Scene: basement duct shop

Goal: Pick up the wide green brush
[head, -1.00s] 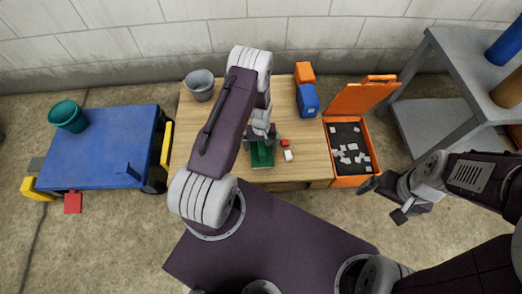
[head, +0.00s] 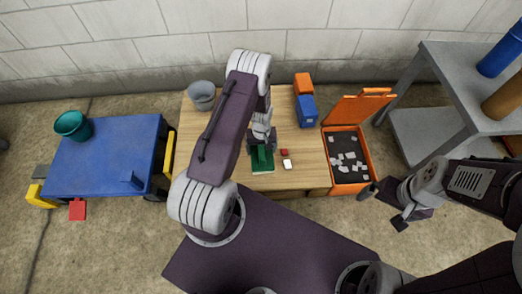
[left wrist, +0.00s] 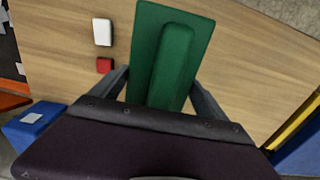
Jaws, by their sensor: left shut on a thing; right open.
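The wide green brush (head: 262,161) lies near the front edge of the wooden tabletop, partly hidden by my left gripper in the head view. In the left wrist view the brush (left wrist: 172,55) shows as a flat green plate with a raised green grip along its middle. My left gripper (head: 262,147) is shut on this grip, one finger on each side. Whether the brush is clear of the tabletop I cannot tell. My right gripper (head: 385,208) is open and empty, right of the table and in front of the orange case.
A red block (head: 284,152) and a white block (head: 287,164) lie close right of the brush. A grey bucket (head: 201,96), an orange bin (head: 303,83) and a blue bin (head: 307,111) stand farther back. The open orange case (head: 369,170) holds pale pieces. A blue cart (head: 95,160) stands left.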

